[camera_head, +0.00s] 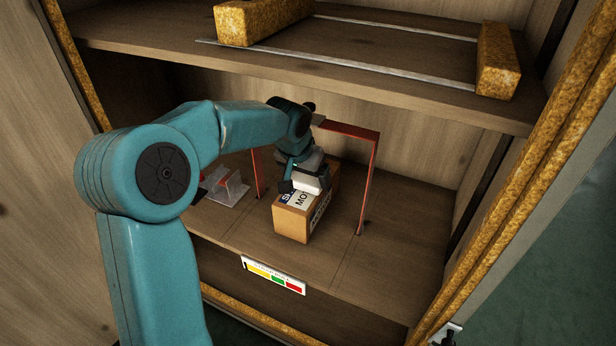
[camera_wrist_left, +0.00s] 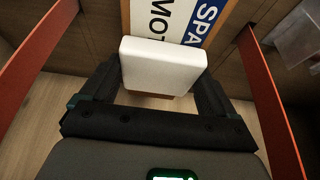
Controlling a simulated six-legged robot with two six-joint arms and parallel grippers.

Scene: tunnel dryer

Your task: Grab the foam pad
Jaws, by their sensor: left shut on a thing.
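The foam pad is a white block with rounded edges (camera_head: 312,181), and it also shows in the wrist view (camera_wrist_left: 163,62). My left gripper (camera_head: 303,186) reaches in from the left and is shut on the pad, with a black finger on each side of it in the wrist view (camera_wrist_left: 158,88). The pad is over a brown cardboard box (camera_head: 293,222) with a printed white label; I cannot tell whether they touch. The gripper partly hides the box top. My right gripper is not in view.
A thin red arch (camera_head: 369,165) stands around the box and my left wrist. A clear holder (camera_head: 228,190) stands left of the box. An upper shelf (camera_head: 360,72) with metal rods overhangs the back. The shelf floor right of the arch is clear.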

